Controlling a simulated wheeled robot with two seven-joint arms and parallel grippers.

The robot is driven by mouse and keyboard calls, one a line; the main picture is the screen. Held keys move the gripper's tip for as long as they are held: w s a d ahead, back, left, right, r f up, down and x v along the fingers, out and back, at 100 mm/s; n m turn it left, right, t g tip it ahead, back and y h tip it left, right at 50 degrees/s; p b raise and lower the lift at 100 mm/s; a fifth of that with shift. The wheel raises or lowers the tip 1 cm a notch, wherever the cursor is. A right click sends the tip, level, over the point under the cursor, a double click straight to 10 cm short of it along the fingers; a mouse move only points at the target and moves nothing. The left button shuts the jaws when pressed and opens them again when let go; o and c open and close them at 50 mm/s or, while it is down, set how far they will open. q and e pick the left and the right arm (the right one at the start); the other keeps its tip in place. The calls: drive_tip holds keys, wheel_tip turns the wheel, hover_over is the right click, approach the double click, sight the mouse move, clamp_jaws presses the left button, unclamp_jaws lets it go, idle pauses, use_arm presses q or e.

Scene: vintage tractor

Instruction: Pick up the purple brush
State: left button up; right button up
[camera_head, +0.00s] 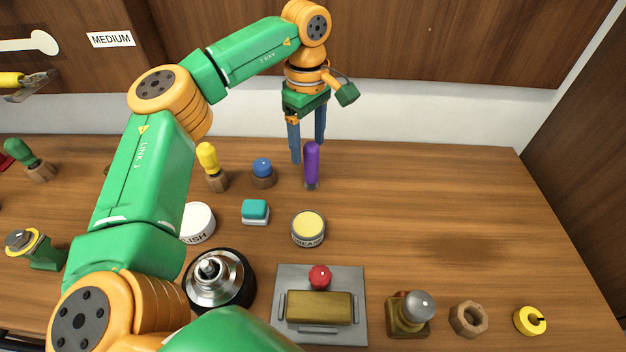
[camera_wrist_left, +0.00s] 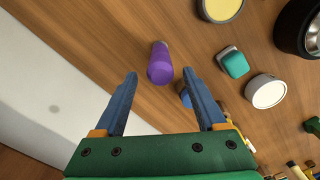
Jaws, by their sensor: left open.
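The purple brush (camera_head: 312,162) stands upright near the back of the wooden table, with its purple handle up. My left gripper (camera_head: 307,152) hangs above the back of the table with its two blue fingers pointing down, close to the brush. In the left wrist view, the purple brush (camera_wrist_left: 160,64) lies ahead of the fingers and roughly between their lines. My left gripper (camera_wrist_left: 160,80) is open and nothing is between its fingers. My right gripper is not in view.
A blue-topped brush (camera_head: 262,172) and a yellow-handled brush (camera_head: 209,166) stand left of the purple one. A teal block (camera_head: 255,211) and a yellow-topped grease tin (camera_head: 308,227) lie in front. The table's right side is mostly clear. A white wall (camera_head: 430,115) rises behind.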

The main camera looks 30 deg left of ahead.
sight(311, 171)
use_arm(q)
drive_tip(key=shift+w+f, duration=0.15)
drive_tip(key=shift+f, duration=0.75)
drive_tip(key=f, duration=0.1)
drive_tip(key=f+p, duration=0.1)
drive_tip(key=f, duration=0.1)
drive_tip(key=f+p, duration=0.1)
drive_tip(key=f, duration=0.1)
drive_tip(key=shift+s+d+f, duration=0.25)
drive_tip(key=shift+s+d, duration=0.05)
drive_tip(key=shift+d, duration=0.1)
drive_tip(key=shift+w+f, duration=0.1)
drive_tip(key=shift+f, duration=0.1)
clamp_jaws()
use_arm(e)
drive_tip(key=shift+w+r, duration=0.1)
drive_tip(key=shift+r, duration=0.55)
